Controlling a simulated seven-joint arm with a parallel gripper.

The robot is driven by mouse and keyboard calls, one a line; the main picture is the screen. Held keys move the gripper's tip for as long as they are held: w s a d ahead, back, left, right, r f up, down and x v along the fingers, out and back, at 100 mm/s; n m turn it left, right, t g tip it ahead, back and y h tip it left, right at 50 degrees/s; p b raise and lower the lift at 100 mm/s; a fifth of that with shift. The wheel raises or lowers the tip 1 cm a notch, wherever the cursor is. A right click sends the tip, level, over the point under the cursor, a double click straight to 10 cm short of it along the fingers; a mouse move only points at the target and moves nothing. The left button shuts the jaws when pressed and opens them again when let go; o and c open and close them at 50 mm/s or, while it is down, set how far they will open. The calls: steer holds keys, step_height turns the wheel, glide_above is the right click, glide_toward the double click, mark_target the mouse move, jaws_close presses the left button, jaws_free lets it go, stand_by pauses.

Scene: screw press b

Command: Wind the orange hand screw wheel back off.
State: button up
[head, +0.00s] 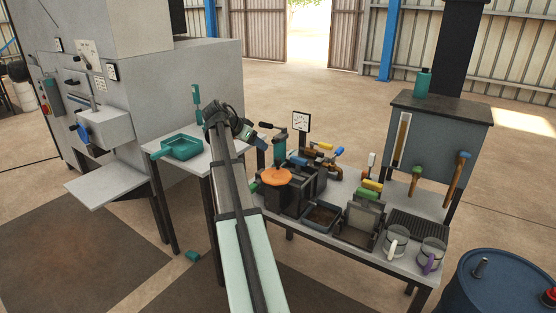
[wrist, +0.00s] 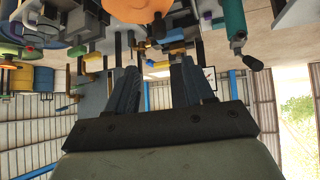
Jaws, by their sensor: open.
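The orange hand screw wheel (head: 276,177) lies flat on top of a dark press box (head: 292,197) at the left part of the workbench. My gripper (head: 264,134) is behind and above the wheel in the head view, apart from it. In the wrist view my gripper (wrist: 155,70) shows two blue-grey fingers spread apart with nothing between them. The orange wheel appears partly at the top edge of the wrist view (wrist: 155,12), beyond the fingertips and cut off by the frame. The screw below the wheel is hidden.
A teal-handled upright lever (head: 280,136) and a dial gauge (head: 301,122) stand close behind the wheel. A dark tray (head: 320,217), mugs (head: 395,243) and colored-handled clamps crowd the bench (head: 378,262). A teal tray (head: 181,147) sits on the side table.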

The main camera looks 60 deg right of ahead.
mark_target(278, 158)
steer(key=shift+m, duration=0.5)
steer(key=x, duration=1.4)
steer(key=shift+a, duration=0.1)
jaws_close()
